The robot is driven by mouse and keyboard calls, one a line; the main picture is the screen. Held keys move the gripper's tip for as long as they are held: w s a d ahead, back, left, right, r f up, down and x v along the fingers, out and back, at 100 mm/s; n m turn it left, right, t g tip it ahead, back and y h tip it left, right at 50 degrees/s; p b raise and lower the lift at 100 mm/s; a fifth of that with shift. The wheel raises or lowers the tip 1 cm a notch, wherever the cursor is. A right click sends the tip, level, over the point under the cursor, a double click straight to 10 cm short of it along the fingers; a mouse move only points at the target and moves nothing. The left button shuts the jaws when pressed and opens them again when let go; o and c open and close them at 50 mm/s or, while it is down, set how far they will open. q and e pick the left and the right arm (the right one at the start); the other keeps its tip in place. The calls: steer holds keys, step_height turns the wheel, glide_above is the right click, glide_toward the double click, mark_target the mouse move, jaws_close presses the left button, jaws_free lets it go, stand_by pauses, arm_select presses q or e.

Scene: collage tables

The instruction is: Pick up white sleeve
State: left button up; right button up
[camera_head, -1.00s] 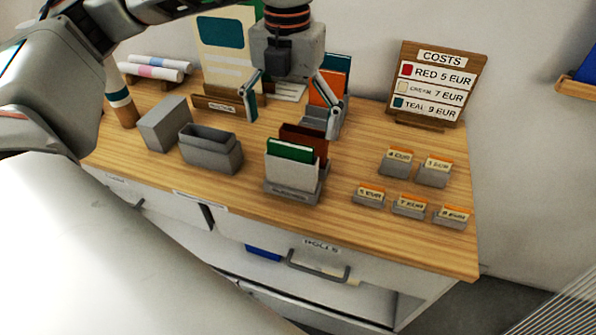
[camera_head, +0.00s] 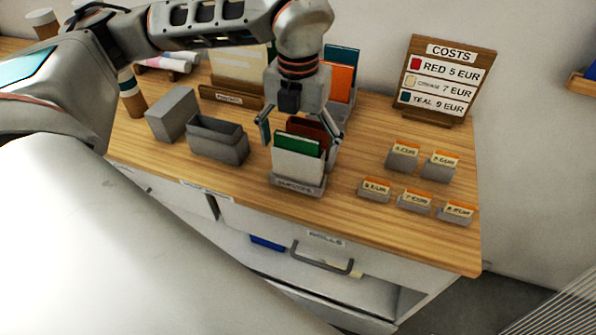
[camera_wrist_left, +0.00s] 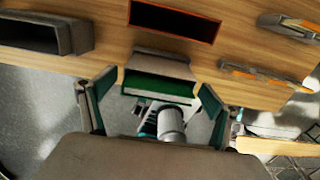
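A white sleeve (camera_head: 297,166) with a green sheet (camera_head: 298,143) showing at its top stands upright in a grey holder (camera_head: 297,187) on the wooden table. A dark red-brown sleeve (camera_head: 314,131) stands behind it. My left gripper (camera_head: 298,137) is open and points down over the holder, its fingers apart on either side of the sleeves' upper part. In the left wrist view the green sheet (camera_wrist_left: 157,86) lies between the open fingers (camera_wrist_left: 155,102). I cannot tell whether a finger touches the sleeve. My right gripper is not in view.
Grey open box (camera_head: 219,150) and grey block (camera_head: 172,115) stand left of the holder. Small grey card holders (camera_head: 402,161) stand at right, before the COSTS board (camera_head: 446,80). An orange-and-teal rack (camera_head: 341,80) stands behind the gripper. Bare table (camera_head: 345,215) shows at the front.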

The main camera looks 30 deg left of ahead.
arm_select(q)
steer(key=c, duration=1.1)
steer(key=shift+r, duration=0.1)
